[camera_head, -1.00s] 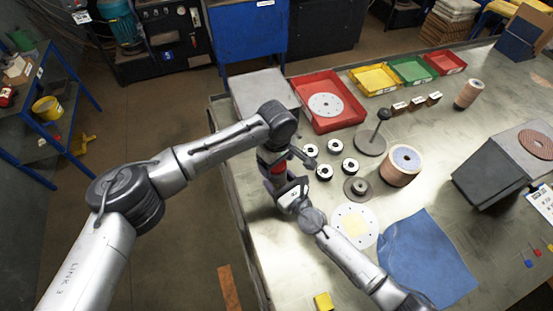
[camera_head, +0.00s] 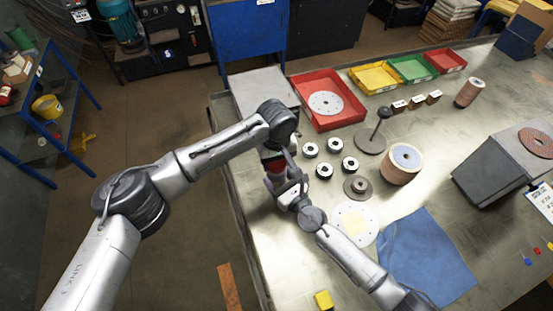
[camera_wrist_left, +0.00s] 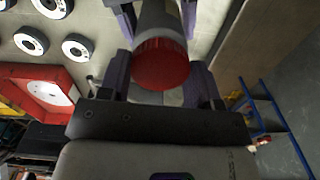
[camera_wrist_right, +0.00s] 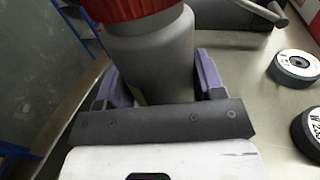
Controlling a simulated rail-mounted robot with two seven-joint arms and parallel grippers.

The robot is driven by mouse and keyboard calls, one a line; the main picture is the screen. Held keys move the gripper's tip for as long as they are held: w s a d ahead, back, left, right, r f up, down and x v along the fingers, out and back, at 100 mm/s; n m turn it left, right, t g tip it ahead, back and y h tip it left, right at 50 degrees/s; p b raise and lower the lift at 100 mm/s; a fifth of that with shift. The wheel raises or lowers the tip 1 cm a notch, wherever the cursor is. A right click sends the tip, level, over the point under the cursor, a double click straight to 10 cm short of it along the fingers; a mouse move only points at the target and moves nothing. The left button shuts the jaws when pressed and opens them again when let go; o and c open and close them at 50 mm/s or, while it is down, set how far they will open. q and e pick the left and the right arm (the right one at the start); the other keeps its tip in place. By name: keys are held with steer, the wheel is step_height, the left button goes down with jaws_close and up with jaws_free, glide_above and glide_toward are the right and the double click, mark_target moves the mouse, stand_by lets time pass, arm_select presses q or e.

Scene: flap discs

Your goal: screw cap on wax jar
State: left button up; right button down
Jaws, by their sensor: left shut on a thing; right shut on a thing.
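The wax jar is a grey cylinder (camera_wrist_right: 155,55), with its red ribbed cap (camera_wrist_right: 135,8) on its end; no gap shows between them, but how tight the cap is I cannot tell. In the left wrist view the cap (camera_wrist_left: 161,65) lies between the fingers of my left gripper (camera_wrist_left: 162,78), which is shut on it. My right gripper (camera_wrist_right: 158,88) is shut on the grey jar body. In the head view the red cap (camera_head: 275,165) shows between the two arms' ends, above the table's left edge; the arms hide most of the jar.
Several black-and-white discs (camera_head: 325,170) lie just right of the grippers. A red tray (camera_head: 300,92) stands behind them. A flanged post (camera_head: 372,140), an abrasive roll (camera_head: 400,165), a white disc (camera_head: 355,222) and a blue cloth (camera_head: 425,260) lie farther right.

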arm_select(q)
steer(key=m, duration=1.1)
steer(key=shift+m, duration=0.3)
steer(key=m, duration=0.5)
steer(key=shift+m, duration=0.3)
steer(key=m, duration=0.5)
steer(key=shift+m, duration=0.4)
steer(key=m, duration=0.5)
steer(key=shift+m, duration=0.4)
steer(key=m, duration=0.5)
steer(key=shift+f+m, duration=0.1)
steer(key=shift+m, duration=0.3)
steer(key=m, duration=0.5)
steer(key=shift+m, duration=0.4)
steer(key=m, duration=0.5)
steer(key=o, duration=1.1)
step_height(320, 180, up, 12)
